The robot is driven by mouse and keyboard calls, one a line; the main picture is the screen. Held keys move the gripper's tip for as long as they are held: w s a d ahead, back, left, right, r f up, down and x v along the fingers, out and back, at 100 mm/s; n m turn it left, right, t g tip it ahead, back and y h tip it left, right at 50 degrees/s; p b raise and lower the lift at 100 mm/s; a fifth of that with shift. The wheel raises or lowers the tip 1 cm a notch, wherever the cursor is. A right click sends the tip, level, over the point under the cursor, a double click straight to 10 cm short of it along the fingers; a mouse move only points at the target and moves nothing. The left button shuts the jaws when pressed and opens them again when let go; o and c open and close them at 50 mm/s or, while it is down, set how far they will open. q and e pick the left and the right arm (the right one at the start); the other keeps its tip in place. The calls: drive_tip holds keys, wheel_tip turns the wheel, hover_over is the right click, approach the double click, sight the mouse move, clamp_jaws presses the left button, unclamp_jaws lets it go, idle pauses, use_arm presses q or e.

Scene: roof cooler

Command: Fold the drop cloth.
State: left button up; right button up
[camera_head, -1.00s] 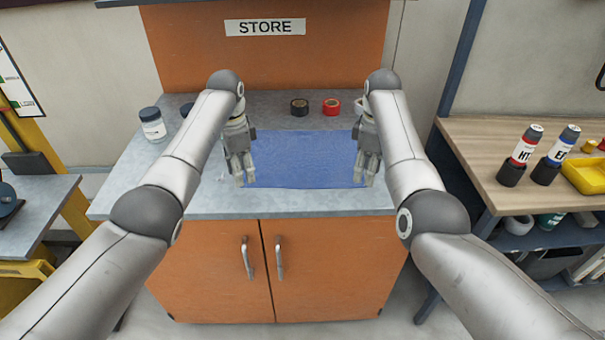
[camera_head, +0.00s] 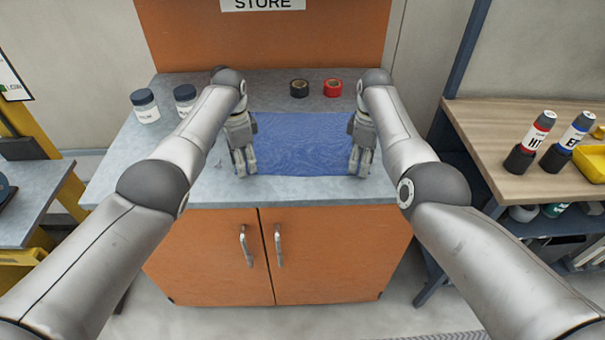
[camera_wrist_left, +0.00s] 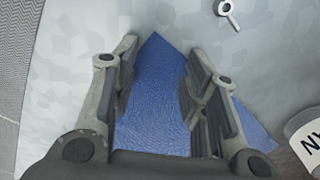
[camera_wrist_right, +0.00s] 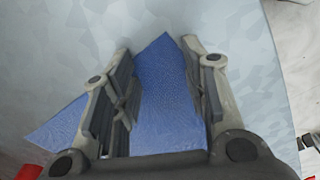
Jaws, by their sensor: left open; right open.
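The blue drop cloth (camera_head: 305,145) lies spread flat on the grey counter top, between and under my two grippers. My left gripper (camera_head: 245,172) is open over the cloth's near left corner. In the left wrist view the cloth (camera_wrist_left: 155,110) shows between the open fingers, its corner pointing out past the fingertips. My right gripper (camera_head: 359,173) is open over the near right corner. In the right wrist view the cloth (camera_wrist_right: 162,95) shows between the open fingers, with its corner near the fingertips. The cloth's outer edges are partly hidden by both grippers.
Two jars, one white-labelled (camera_head: 145,106) and one dark-lidded (camera_head: 185,97), stand at the counter's left. A black tape roll (camera_head: 299,88) and a red one (camera_head: 332,87) lie behind the cloth. Bare counter (camera_head: 290,190) lies in front. A wooden bench (camera_head: 480,130) stands right.

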use_arm(q)
drive_tip(key=shift+s+r, duration=0.1)
drive_tip(key=shift+s, duration=0.05)
use_arm(e)
drive_tip(key=shift+s+r, duration=0.1)
drive_tip(key=shift+s, duration=0.05)
use_arm(q)
drive_tip(key=shift+f, duration=0.3)
use_arm(e)
drive_tip(key=shift+f, duration=0.3)
use_arm(q)
drive_tip(key=shift+r, duration=0.1)
drive_tip(key=c, duration=0.4)
use_arm(e)
drive_tip(key=shift+r, duration=0.1)
drive_tip(key=c, duration=0.4)
use_arm(q)
clamp_jaws()
use_arm(e)
clamp_jaws()
